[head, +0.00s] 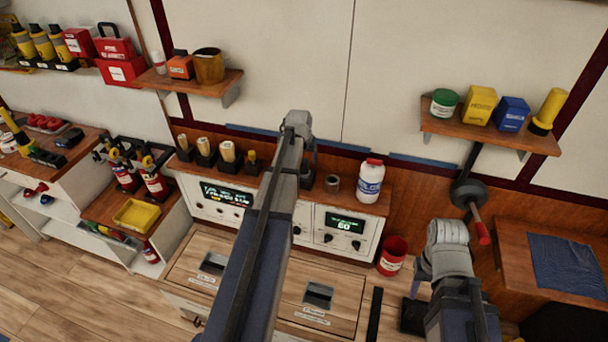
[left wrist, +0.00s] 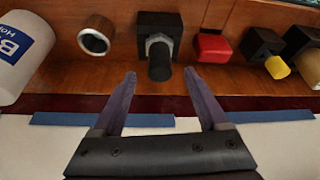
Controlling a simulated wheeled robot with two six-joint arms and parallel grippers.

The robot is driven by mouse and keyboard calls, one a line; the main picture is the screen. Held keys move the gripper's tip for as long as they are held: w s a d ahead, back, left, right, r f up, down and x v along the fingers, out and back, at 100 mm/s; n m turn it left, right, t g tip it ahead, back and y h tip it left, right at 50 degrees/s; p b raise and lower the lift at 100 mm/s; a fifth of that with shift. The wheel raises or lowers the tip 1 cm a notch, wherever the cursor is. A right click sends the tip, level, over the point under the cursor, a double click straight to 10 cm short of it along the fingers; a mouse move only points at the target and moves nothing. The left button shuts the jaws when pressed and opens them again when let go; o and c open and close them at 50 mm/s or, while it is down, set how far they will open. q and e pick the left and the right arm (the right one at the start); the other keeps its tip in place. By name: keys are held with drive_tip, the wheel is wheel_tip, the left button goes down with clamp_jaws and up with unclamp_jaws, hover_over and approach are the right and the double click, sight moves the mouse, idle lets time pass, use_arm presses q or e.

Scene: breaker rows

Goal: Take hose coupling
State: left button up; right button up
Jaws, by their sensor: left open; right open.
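A dark hose coupling (left wrist: 160,60), a black cylinder with a grey hex collar, sits in a black block holder (left wrist: 170,20) on the wooden shelf in the left wrist view. My left gripper (left wrist: 160,76) is open and empty. Its two fingers point at the coupling, one to each side of its line, and the coupling's end is close to the level of the fingertips. I cannot tell whether they touch. In the head view my left arm covers most of this spot. My right gripper (head: 417,282) is partly hidden by its own wrist, low at the right.
A hollow metal ring (left wrist: 95,40) and a white bottle (head: 370,180) stand to one side of the coupling. A red piece (left wrist: 211,47) and a black block (left wrist: 261,45) stand to the other. A red bucket (head: 392,256) is beside the panel cabinet.

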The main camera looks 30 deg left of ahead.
sight(304, 162)
use_arm(q)
drive_tip(key=shift+b+x, duration=2.5)
drive_tip(key=shift+x, duration=0.1)
drive_tip(key=shift+s, duration=0.1)
drive_tip(key=shift+c, duration=0.4)
clamp_jaws()
